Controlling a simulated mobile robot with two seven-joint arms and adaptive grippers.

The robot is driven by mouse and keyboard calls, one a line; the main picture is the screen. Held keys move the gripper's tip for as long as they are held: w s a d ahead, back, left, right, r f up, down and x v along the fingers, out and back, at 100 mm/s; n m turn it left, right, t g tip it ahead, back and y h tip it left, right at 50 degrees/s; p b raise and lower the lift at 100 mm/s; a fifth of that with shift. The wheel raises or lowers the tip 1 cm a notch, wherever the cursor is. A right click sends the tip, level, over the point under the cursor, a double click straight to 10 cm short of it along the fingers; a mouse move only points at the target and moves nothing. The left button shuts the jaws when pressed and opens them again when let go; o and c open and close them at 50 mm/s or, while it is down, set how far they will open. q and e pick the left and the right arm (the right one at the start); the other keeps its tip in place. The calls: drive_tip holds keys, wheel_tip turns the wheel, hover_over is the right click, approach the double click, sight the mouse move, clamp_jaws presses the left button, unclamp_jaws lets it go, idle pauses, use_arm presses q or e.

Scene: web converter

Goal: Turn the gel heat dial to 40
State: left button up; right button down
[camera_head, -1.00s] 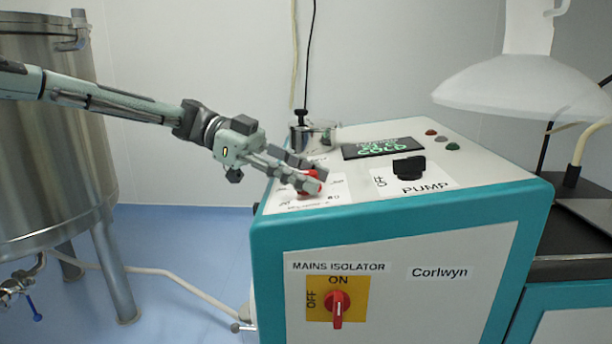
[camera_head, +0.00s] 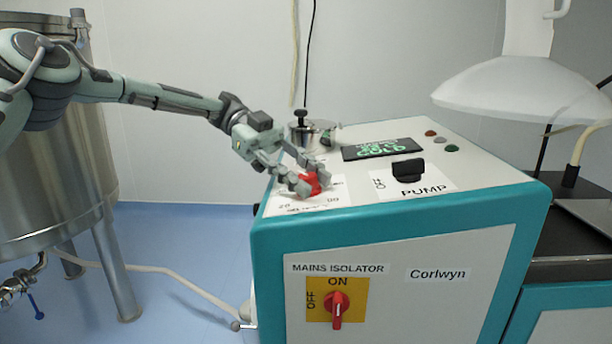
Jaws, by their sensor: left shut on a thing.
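The red gel heat dial (camera_head: 311,183) sits on a white scale plate (camera_head: 334,192) at the left of the machine's sloped top. My left gripper (camera_head: 308,182) is shut on the red dial, its fingers on either side of it. Part of the scale print shows in front of the dial, including what looks like 20; the rest is hidden or too small to read. The dial's pointer direction cannot be made out. A dark display (camera_head: 383,149) behind it shows green text with the word COLD. My right gripper is not in view.
A black pump knob (camera_head: 408,171) stands right of the dial, with small red, grey and green buttons (camera_head: 452,148) behind. A red mains isolator switch (camera_head: 337,307) is on the front panel. A steel tank (camera_head: 60,185) stands at left, a white hood (camera_head: 530,90) at right.

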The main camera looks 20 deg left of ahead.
sight(306, 175)
use_arm(q)
drive_tip(key=o, duration=1.2)
drive_tip(key=shift+c, duration=0.2)
wheel_tip(306, 175, up, 10)
drive_tip(key=shift+f, duration=0.1)
